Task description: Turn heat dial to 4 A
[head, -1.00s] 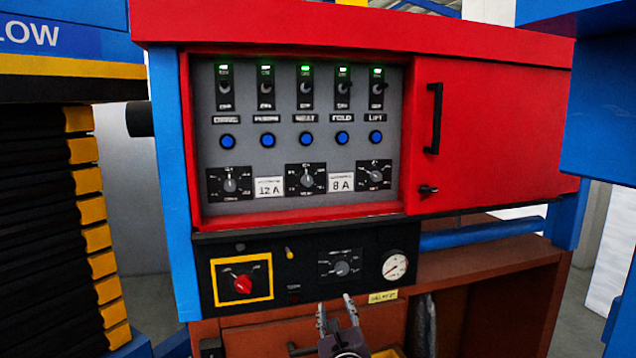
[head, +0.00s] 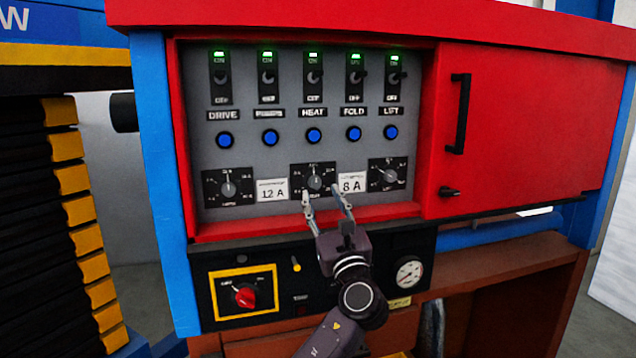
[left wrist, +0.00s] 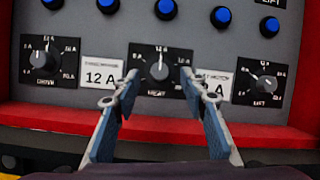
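The heat dial (head: 315,181) is a round grey knob on a black plate, in the middle of the lower row of the grey panel (head: 240,110). It also shows in the left wrist view (left wrist: 158,71), with its pointer line near the top. My left gripper (head: 325,196) is open and empty just in front of and slightly below this dial. In the left wrist view its two fingertips (left wrist: 159,78) lie either side of the dial in the picture; whether they touch it I cannot tell. My right gripper is not in view.
The drive dial (head: 229,188) and lift dial (head: 389,175) flank it, with a 12 A label (head: 272,190) and an 8 A label (head: 352,184) between. The red lower frame edge (head: 250,226) juts below. A red switch (head: 245,298) and a gauge (head: 409,273) sit lower.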

